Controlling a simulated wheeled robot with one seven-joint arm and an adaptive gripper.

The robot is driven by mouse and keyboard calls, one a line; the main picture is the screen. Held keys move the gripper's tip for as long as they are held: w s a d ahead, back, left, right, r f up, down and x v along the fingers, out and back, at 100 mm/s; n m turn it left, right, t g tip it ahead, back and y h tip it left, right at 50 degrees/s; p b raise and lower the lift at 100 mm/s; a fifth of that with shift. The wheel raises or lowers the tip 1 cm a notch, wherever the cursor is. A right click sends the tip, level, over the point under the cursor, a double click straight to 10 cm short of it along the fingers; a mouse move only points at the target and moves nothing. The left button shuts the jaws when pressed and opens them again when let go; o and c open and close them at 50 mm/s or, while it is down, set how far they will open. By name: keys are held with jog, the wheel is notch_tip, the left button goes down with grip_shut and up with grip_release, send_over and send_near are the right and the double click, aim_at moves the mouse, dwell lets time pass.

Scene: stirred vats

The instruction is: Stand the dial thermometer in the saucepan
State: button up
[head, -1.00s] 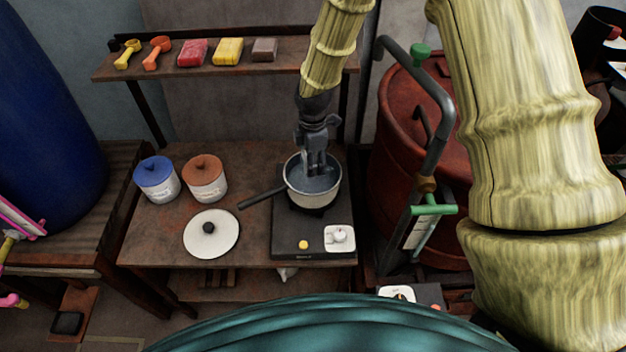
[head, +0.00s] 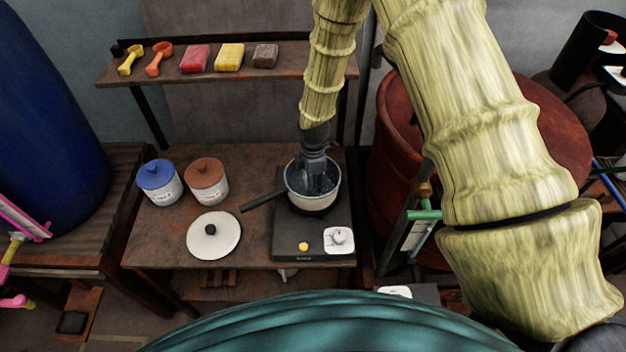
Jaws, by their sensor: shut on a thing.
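The saucepan (head: 313,202) stands on the dark hot plate (head: 287,238), its handle pointing left, with dark liquid inside. My gripper (head: 318,184) points down into the saucepan's mouth, its fingers inside the rim. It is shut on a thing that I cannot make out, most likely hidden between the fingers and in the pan. I cannot tell the dial thermometer apart in this view, nor whether it touches the pan's bottom or wall.
A white lid (head: 214,240) lies on the table left of the hot plate. A blue-lidded jar (head: 160,182) and a brown-lidded jar (head: 207,182) stand behind it. A shelf (head: 205,76) with scoops and blocks is above. A red vat (head: 390,165) stands right.

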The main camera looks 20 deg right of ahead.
jog(key=o, duration=1.1)
jog(key=shift+f, duration=0.1)
jog(key=shift+o, duration=0.2)
jog(key=shift+r+b, duration=2.1)
jog(key=shift+r, duration=4)
